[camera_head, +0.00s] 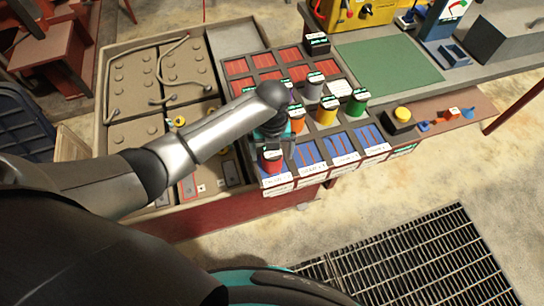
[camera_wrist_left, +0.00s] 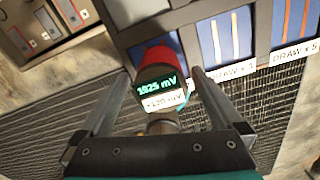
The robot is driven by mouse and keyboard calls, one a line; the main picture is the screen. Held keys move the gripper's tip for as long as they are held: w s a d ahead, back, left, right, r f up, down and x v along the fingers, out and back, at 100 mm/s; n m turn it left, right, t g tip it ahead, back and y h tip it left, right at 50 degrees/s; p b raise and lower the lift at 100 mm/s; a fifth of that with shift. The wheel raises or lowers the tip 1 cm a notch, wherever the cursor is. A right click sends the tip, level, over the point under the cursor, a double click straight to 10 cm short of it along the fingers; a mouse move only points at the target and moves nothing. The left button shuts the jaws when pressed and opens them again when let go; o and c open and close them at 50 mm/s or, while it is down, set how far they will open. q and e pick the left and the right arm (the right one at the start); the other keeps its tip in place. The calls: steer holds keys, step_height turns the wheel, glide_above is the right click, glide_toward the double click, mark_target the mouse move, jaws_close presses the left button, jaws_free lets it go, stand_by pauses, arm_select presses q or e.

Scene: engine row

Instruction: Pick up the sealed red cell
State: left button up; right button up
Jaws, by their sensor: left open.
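A red cell (camera_head: 270,158) stands in the front-left compartment of the bench rack. It also shows in the left wrist view (camera_wrist_left: 158,58), with a dark display reading 1825 mV and a white label below it. My left gripper (camera_head: 272,140) is above the red cell, pointing down and mostly hidden by its own wrist in the head view. In the left wrist view its two fingers (camera_wrist_left: 162,78) are open, one on each side of the cell, with gaps visible. Whether the cell is sealed cannot be told. My right gripper is not in view.
Orange (camera_head: 297,118), yellow (camera_head: 326,110), grey (camera_head: 313,86) and green (camera_head: 357,102) cells stand close behind and to the right in the rack. A black box with a yellow button (camera_head: 402,115) is further right. A floor grate (camera_head: 410,262) lies in front.

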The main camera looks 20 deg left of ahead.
arm_select(q)
step_height(320, 180, down, 2)
jaws_close()
stand_by(1.0)
steer(key=shift+r, duration=0.1)
